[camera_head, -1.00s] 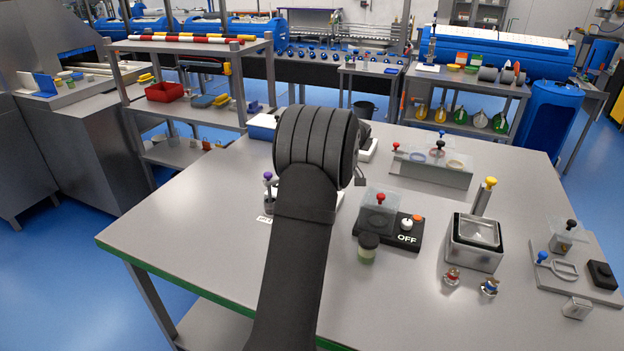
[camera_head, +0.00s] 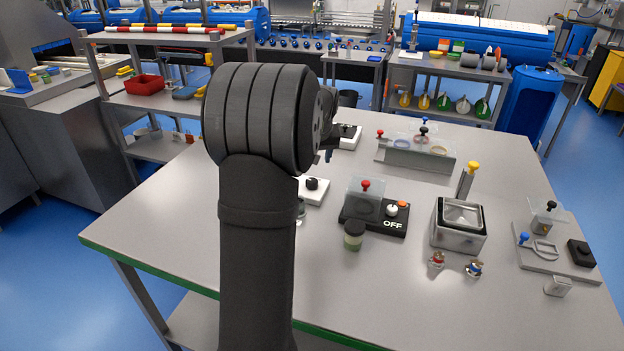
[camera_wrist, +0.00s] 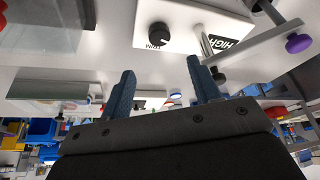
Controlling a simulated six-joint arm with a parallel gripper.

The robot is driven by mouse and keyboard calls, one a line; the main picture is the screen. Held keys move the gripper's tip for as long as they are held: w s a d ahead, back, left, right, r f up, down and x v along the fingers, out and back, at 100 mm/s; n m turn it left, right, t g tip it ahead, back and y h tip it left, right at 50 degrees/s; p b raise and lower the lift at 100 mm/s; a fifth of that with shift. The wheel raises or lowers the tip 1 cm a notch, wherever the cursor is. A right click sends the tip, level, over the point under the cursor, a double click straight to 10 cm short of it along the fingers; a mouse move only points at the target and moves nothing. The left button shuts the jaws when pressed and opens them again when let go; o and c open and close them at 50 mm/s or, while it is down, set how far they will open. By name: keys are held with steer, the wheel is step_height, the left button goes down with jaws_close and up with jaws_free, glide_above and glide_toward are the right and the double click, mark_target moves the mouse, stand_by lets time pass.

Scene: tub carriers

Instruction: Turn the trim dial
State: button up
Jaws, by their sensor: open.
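The trim dial (camera_wrist: 158,35) is a round black knob with a pale mark, on a white panel (camera_wrist: 185,22) printed "TRIM", with a "HIGH" sign at its right. In the head view the black knob (camera_head: 311,183) shows just right of my arm, on its white base (camera_head: 314,196); the rest of that unit is hidden. My gripper (camera_wrist: 158,82) is open and empty in the wrist view. Its two blue fingers stand apart, with the dial beyond and between them, not touched. In the head view my arm mostly hides the gripper.
A purple-knobbed lever (camera_wrist: 298,43) stands right of the panel. The table's front left is clear.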

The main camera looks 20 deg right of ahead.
steer(key=x, duration=1.1)
steer(key=shift+w+d+f, duration=0.1)
steer(key=shift+f, duration=0.2)
steer(key=shift+c, duration=0.3)
steer(key=c, duration=0.9)
